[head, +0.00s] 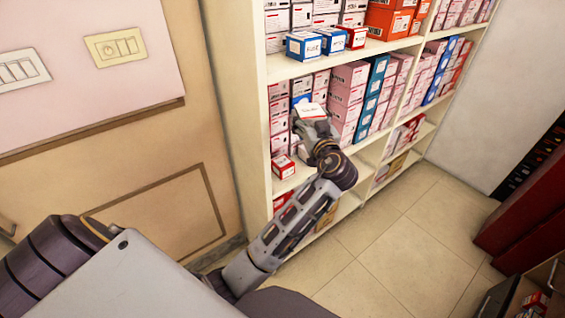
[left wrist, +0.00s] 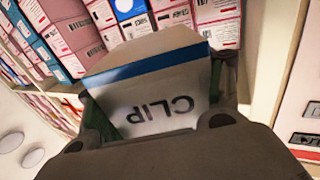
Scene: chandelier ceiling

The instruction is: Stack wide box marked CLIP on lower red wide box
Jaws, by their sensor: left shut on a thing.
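The box marked CLIP (left wrist: 165,98) is white with a blue stripe along one edge. It fills the middle of the left wrist view, its lettering upside down. In the head view its pale top (head: 311,110) shows at the end of my left arm. My left gripper (head: 317,130) is shut on this box, holding it in front of the middle shelf. A small red box with a white label (head: 283,166) sits on that shelf, below and left of the gripper. I cannot tell if it is the lower red wide box. My right gripper is not in view.
A cream shelf unit (head: 260,125) holds stacked pink, teal and blue boxes close behind the gripper. A blue box (head: 302,46) and a red box (head: 351,38) sit on the shelf above. Open tiled floor (head: 385,235) lies in front.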

